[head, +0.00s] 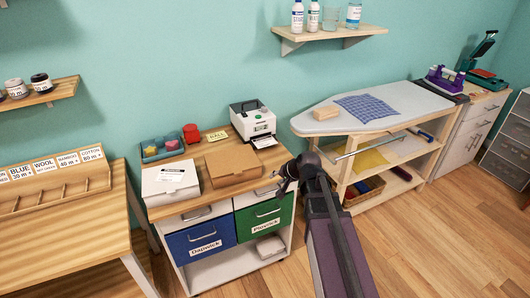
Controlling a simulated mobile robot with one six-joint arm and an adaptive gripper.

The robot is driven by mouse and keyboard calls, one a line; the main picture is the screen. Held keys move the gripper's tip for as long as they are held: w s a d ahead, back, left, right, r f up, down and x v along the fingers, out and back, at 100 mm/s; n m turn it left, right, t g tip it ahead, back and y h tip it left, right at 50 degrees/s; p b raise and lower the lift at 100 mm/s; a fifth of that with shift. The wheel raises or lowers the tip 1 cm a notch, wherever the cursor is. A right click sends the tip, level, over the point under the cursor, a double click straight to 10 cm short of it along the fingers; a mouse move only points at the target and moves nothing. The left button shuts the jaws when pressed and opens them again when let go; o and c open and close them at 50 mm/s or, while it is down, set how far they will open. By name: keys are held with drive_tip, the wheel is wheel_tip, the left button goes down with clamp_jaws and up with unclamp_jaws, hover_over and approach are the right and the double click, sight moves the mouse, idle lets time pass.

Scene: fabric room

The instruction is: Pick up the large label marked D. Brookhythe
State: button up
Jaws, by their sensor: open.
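No lettering reading "D. Brookhythe" can be made out from here. A white label (173,174) with small unreadable print lies on a white box (163,193) on the drawer cabinet. Another white slip (265,142) sticks out of the front of the label printer (252,122); its print is too small to read. A small yellowish card (217,136) lies left of the printer. My gripper (283,185) is open, small and dark in view, at the right edge of the cabinet, in front of and below the printer, apart from both labels.
A closed cardboard box (232,163) stands mid-cabinet, with a teal tray (163,149) and red container (191,133) behind. Below are blue (203,241) and green (264,218) drawers. An ironing board (372,107) stands right, a wooden table (70,235) left. Floor at front right is clear.

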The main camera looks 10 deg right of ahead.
sight(275, 152)
drive_tip(key=w+d+f+m+t+b, duration=0.1)
drive_tip(key=w+d+m+t+b, duration=0.1)
drive_tip(key=w+m+b, duration=0.1)
drive_tip(key=w+d+f+m+t+b, duration=0.1)
drive_tip(key=w+d+m+t+b, duration=0.1)
drive_tip(key=w, duration=0.4)
drive_tip(key=w+d+f+m+t+b, duration=0.1)
drive_tip(key=w+d+m+t+b, duration=0.1)
drive_tip(key=w+b, duration=0.3)
drive_tip(key=shift+w+d+m+t, duration=0.1)
drive_tip(key=shift+d+m+t, duration=0.1)
drive_tip(key=shift+m+t, duration=0.6)
drive_tip(key=shift+w+d+r+m+t+b, duration=0.2)
drive_tip(key=shift+w+d+m+t+b, duration=0.1)
drive_tip(key=shift+w+d+m+b, duration=0.15)
drive_tip(key=shift+b+x, duration=1)
drive_tip(key=shift+x, duration=3.2)
drive_tip(key=shift+d+f, duration=0.1)
drive_tip(key=shift+b+x, duration=0.65)
drive_tip(key=shift+x, duration=2)
